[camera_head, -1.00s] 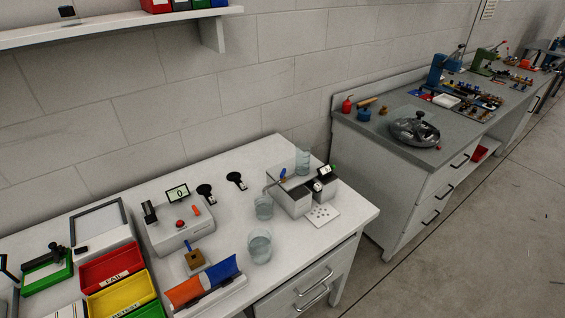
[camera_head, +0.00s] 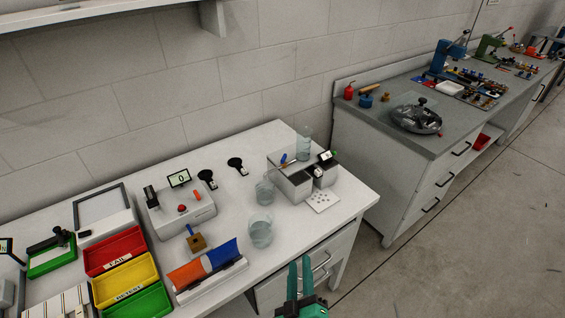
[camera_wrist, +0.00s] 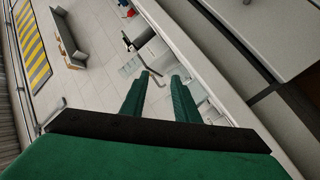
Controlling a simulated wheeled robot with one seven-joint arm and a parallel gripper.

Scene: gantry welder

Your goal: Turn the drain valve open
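A grey box unit with two tank-like parts (camera_head: 291,184) stands at the right end of the white bench. A small blue lever (camera_head: 284,158) shows at its top left; this may be the drain valve, but it is too small to tell. A brass-coloured block with a blue handle (camera_head: 196,241) stands nearer the bench's middle. My gripper (camera_head: 300,262) is low in the head view, in front of the bench's drawers and apart from both levers. Its green fingers also show in the wrist view (camera_wrist: 160,80), parted with nothing between them. In the wrist view the bench fittings are small.
Clear beakers (camera_head: 260,231) stand between the gripper and the box unit, and a clear bottle (camera_head: 304,144) is behind it. Coloured bins (camera_head: 123,272) and an orange-blue holder (camera_head: 207,268) lie to the left. A grey-topped bench (camera_head: 385,134) stands right. The floor at right is clear.

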